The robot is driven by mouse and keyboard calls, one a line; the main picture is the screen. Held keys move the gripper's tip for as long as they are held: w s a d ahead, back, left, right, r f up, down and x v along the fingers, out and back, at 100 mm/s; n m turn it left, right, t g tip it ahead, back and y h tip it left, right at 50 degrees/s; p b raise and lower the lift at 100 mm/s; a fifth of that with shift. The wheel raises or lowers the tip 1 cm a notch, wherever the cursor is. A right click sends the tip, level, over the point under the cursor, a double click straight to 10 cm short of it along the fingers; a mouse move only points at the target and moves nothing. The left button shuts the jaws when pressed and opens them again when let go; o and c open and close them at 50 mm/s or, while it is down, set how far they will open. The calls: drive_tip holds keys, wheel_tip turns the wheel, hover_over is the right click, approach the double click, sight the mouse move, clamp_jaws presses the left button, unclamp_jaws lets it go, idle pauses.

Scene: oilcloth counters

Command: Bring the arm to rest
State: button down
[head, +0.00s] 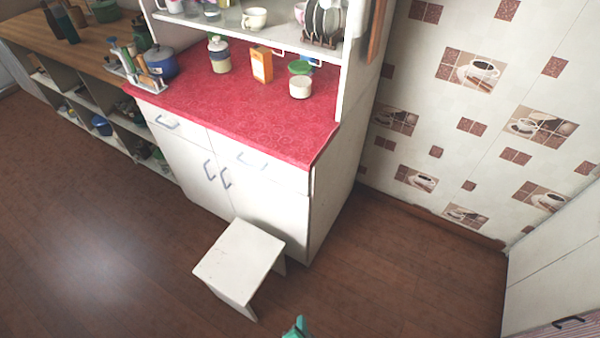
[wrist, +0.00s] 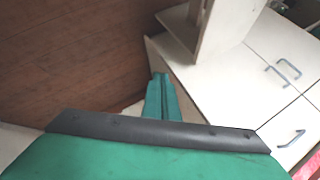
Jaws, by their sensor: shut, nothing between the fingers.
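My gripper (wrist: 161,78) shows in the wrist view as two teal fingers lying side by side, shut with nothing between them. In the head view only a teal tip of it (head: 297,328) shows at the bottom edge; the rest of the arm is out of view there. The gripper is in front of the white stool (head: 240,262), apart from it in the head view. In the wrist view the stool (wrist: 213,28) is at the top, beyond the fingertips.
A white cabinet (head: 262,205) with a red oilcloth top (head: 215,108) stands behind the stool. An orange carton (head: 262,66), jars and a blue pot (head: 161,64) stand on it. A wooden counter (head: 65,48) is at left. Brown floor (head: 110,235) is clear at left.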

drive_tip(key=s+r+n+t, duration=0.2)
drive_tip(key=s+r+n, duration=0.1)
drive_tip(key=r, duration=0.7)
drive_tip(key=s+r+n+t, duration=0.2)
drive_tip(key=s+r, duration=0.3)
drive_tip(key=r, duration=0.6)
drive_tip(key=s+r+n+t, duration=0.2)
drive_tip(key=s+r+n, duration=0.2)
drive_tip(key=r, duration=0.6)
drive_tip(key=shift+s+a+r+n+t, duration=0.2)
drive_tip(key=shift+s+a+n+t, duration=0.15)
drive_tip(key=shift+n, duration=0.25)
drive_tip(key=shift+w, duration=0.1)
